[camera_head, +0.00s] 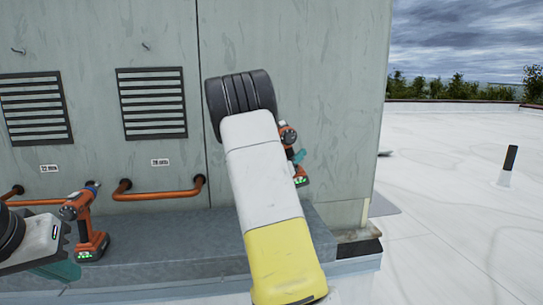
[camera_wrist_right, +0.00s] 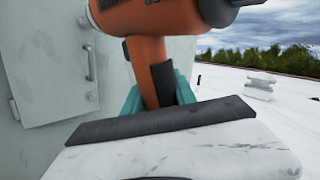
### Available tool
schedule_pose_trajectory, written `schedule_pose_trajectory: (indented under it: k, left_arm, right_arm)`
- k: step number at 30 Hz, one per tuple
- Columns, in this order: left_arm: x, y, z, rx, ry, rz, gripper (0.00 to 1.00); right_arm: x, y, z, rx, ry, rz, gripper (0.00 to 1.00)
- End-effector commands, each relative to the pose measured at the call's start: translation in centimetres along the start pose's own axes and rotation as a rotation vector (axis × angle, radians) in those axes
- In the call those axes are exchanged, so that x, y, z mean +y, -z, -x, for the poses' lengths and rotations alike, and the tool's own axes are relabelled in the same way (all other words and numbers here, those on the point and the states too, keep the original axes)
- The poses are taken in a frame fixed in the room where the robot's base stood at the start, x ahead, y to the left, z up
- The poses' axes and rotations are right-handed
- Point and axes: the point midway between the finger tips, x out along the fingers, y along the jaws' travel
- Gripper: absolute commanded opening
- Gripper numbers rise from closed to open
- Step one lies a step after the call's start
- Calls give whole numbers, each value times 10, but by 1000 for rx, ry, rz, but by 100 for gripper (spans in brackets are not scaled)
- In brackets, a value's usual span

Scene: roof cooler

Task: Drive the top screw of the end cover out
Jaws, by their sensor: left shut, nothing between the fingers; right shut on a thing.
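My right gripper (camera_wrist_right: 158,95) is shut on an orange and black power drill (camera_wrist_right: 146,65), with teal fingers on both sides of its handle. In the head view this drill (camera_head: 302,175) shows partly behind my right forearm, in front of the grey-green cabinet. The drill's tip is out of the right wrist view. My left gripper (camera_head: 62,270) is shut and empty at the lower left, mostly cut off by my wrist. I cannot make out the end cover or its top screw; a pale panel with a handle (camera_wrist_right: 45,60) shows at the left of the right wrist view.
A second orange drill (camera_head: 85,225) stands on the grey ledge (camera_head: 180,245), close to my left gripper. Copper pipes (camera_head: 155,195) bend out of the cabinet (camera_head: 330,100) below two louvred vents (camera_head: 152,103). The white roof (camera_head: 450,190) to the right is largely open, with a dark-topped post (camera_head: 510,160).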

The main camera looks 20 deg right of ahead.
Motion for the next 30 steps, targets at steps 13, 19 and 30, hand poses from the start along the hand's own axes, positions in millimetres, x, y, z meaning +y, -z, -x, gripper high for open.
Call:
schedule_pose_trajectory:
  k: [13,19,30]
  left_arm:
    - [0,0,0,0,0,0,0]
    - [0,0,0,0,0,0,0]
    - [0,0,0,0,0,0,0]
  right_arm:
    - [-15,-1,12,-5,4,-3,0]
    - [-21,0,18,-5,3,-3,0]
    - [-30,2,27,-5,3,-3,0]
